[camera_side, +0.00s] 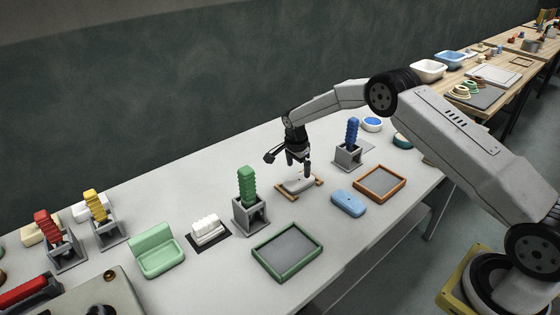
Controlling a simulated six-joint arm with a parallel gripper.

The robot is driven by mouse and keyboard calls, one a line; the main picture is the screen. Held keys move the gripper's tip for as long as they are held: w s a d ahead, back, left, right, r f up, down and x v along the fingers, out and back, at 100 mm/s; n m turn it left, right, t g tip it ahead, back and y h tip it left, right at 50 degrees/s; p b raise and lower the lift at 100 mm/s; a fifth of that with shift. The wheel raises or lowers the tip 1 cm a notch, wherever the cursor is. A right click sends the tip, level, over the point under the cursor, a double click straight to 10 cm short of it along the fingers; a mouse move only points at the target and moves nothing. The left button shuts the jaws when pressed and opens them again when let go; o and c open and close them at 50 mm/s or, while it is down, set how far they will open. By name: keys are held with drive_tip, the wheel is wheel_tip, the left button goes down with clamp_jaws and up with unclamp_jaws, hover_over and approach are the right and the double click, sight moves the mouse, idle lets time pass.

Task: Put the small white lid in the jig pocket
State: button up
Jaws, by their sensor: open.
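A small white lid (296,184) lies flat at a wooden jig (314,190), between its brown corner pieces in the middle of the table. Whether it sits fully down in the pocket is too small to tell. My gripper (299,169) is open just above the lid, fingers pointing down. I cannot tell whether the fingertips touch the lid.
A green stack in a grey holder (249,217) stands left of the jig, and a blue stack in a holder (347,157) behind right. A blue lid (348,203), an orange-brown framed tray (403,183) and a green framed tray (290,278) lie nearby.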

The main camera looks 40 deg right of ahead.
sight(296, 182)
wheel_tip(296, 182, up, 6)
drive_tip(key=shift+a+r, duration=0.2)
drive_tip(key=shift+a, duration=0.2)
idle(0.4)
drive_tip(key=s+a+r+n+t, duration=0.1)
drive_tip(key=s+a+r+n, duration=0.15)
drive_tip(key=s, duration=0.25)
drive_tip(key=s+a+r+n+y, duration=0.1)
drive_tip(key=s+r+n, duration=0.2)
drive_tip(key=s+n, duration=0.15)
drive_tip(key=s+a+r+n+t, duration=0.1)
drive_tip(key=s+a+r+n, duration=0.15)
drive_tip(key=s, duration=0.25)
drive_tip(key=s+a+n, duration=0.2)
drive_tip(key=s+n, duration=0.6)
drive_tip(key=s, duration=0.8)
drive_tip(key=shift+s+a+t, duration=0.2)
drive_tip(key=shift+t, duration=0.1)
